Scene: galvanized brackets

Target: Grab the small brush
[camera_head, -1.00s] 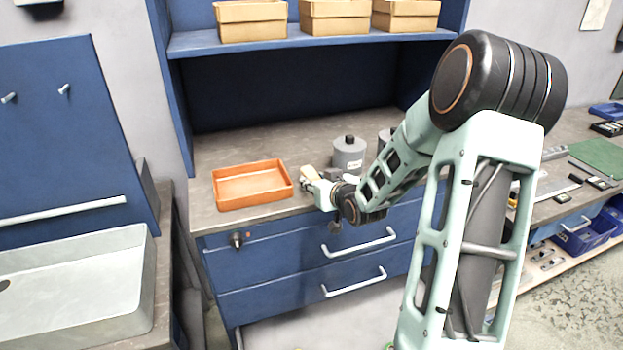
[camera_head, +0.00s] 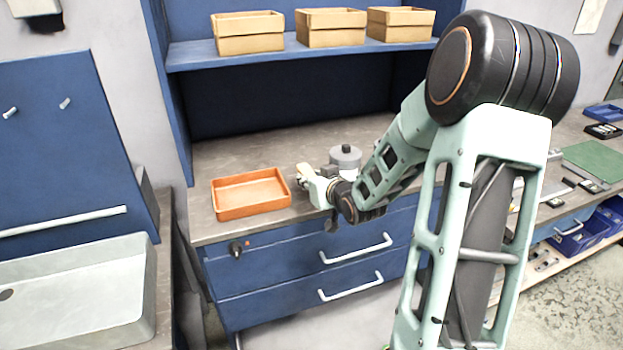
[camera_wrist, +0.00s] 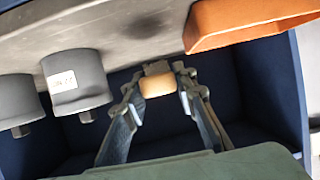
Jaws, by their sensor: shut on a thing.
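In the wrist view, my gripper (camera_wrist: 158,80) is shut on a small tan, wooden-looking piece with a grey part beyond it, which I take for the small brush (camera_wrist: 157,87). The piece sits between the two fingertips. In the head view, my gripper (camera_head: 303,176) is over the worktop, just right of the orange tray. A little of the pale brush shows at the fingertips there, but most of it is hidden. I cannot tell whether it touches the worktop.
The orange tray (camera_head: 250,208) stands left of my gripper. A grey cylinder with a dark knob (camera_head: 345,158) stands just behind it; two such cylinders show in the wrist view (camera_wrist: 75,84). Wooden boxes (camera_head: 248,42) line the shelf above. Worktop left and behind the tray is clear.

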